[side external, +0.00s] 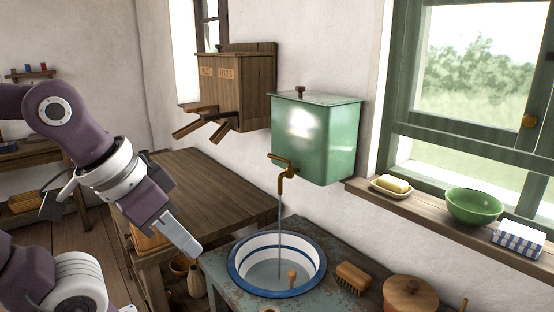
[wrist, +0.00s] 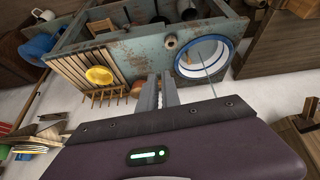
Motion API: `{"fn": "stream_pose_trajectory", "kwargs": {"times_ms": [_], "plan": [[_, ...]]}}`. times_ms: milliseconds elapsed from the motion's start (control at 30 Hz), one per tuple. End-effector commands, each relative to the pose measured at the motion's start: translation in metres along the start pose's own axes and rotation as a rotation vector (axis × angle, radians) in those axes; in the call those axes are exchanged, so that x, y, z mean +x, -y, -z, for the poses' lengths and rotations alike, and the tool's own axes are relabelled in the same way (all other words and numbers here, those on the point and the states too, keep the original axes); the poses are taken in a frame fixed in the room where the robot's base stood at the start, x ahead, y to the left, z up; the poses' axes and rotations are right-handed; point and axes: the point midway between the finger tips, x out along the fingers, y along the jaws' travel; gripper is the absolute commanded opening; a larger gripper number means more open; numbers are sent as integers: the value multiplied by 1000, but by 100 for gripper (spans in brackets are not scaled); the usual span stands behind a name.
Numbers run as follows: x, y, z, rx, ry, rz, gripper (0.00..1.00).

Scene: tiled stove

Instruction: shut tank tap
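The green tank (side external: 316,140) hangs on the wall with a dark knob on its lid. Its brass tap (side external: 286,183) is at the lower left, with a small lever (side external: 279,158) on top. A thin stream of water (side external: 279,230) falls from the spout into the blue-rimmed white basin (side external: 236,275). The basin (wrist: 231,55) and the thin stream (wrist: 208,73) also show in the wrist view; the tap does not. My gripper (side external: 196,252) is left of and below the tap, left of the basin, apart from both. In the wrist view its fingers (wrist: 160,76) stand slightly apart with nothing between them.
A wooden box (side external: 236,88) with sloping chutes hangs left of the tank, above a wooden table (side external: 205,183). A brush (side external: 352,278) and a lidded pot (side external: 408,296) stand right of the basin. The sill holds soap (side external: 393,184) and a green bowl (side external: 474,206).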

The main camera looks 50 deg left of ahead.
Motion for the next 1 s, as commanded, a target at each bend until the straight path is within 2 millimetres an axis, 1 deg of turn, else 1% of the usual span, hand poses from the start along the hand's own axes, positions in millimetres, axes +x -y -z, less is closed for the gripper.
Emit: {"fn": "stream_pose_trajectory", "kwargs": {"times_ms": [67, 100, 133, 167, 200, 267, 300, 400, 500, 600, 667, 767, 1000], "plan": [[-5, 10, 41, -178, 11, 6, 0], [-5, 21, 72, -320, 15, 21, 0], [-4, 32, 96, -443, 17, 42, 0], [0, 45, 122, -570, 15, 69, 0], [7, 63, 153, -737, 5, 115, 0], [21, 92, 196, -972, -31, 198, 0], [30, 111, 220, -1112, -71, 256, 0], [49, 146, 265, -1369, -187, 375, 0], [59, 163, 289, -1503, -281, 438, 0], [64, 170, 296, -1550, -317, 457, 0], [69, 174, 295, -1554, -318, 459, 0], [85, 182, 292, -1554, -316, 460, 0], [132, 207, 288, -1553, -314, 457, 0]]}}
